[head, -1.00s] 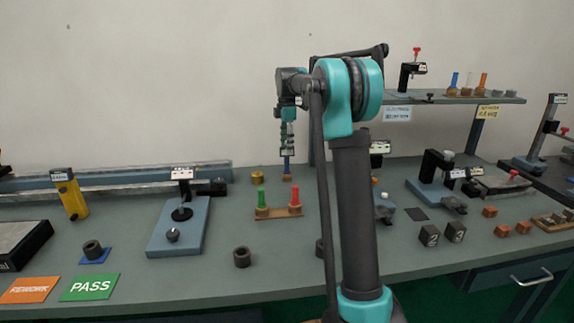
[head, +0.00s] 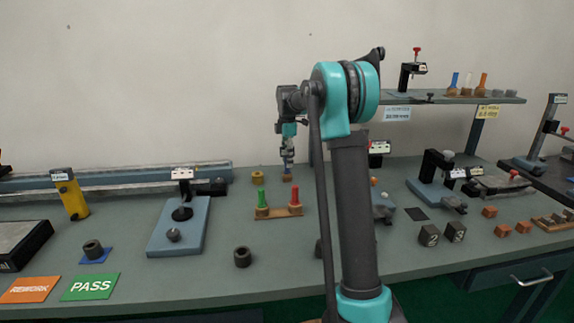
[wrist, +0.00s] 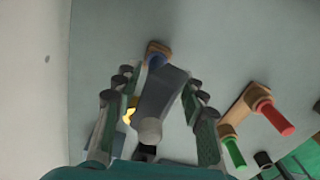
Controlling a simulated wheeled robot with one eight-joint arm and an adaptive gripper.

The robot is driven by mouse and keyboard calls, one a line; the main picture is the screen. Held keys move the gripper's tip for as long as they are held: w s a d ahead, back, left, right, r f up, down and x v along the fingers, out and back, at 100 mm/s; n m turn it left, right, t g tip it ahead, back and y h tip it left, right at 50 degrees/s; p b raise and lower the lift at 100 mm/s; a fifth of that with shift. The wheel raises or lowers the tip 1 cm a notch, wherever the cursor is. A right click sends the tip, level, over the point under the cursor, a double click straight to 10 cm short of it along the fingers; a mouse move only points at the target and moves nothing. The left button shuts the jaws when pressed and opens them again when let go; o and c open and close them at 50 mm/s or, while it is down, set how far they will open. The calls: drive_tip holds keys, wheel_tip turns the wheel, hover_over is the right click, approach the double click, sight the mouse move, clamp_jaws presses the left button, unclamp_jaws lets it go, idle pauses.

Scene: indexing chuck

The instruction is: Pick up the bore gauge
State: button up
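The bore gauge (wrist: 163,92) appears to be the grey upright piece with a pale round knob, between my fingers in the wrist view. Its blue lower part shows above a small wooden block (wrist: 158,48). In the head view the block (head: 287,178) sits on the bench near the back, and the gauge is mostly hidden by my gripper (head: 287,162). In the wrist view my gripper (wrist: 158,88) has its fingers apart on either side of the gauge. Gaps show beside it, so it looks open; contact at the right fingertip is unclear.
A wooden stand (head: 279,212) with a green plug (head: 262,200) and a red plug (head: 295,197) stands close by, toward the front. A brass ring (head: 257,178) lies left of the block. A raised shelf (head: 440,99) is at the right, and the wall is behind.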

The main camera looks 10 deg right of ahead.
clamp_jaws()
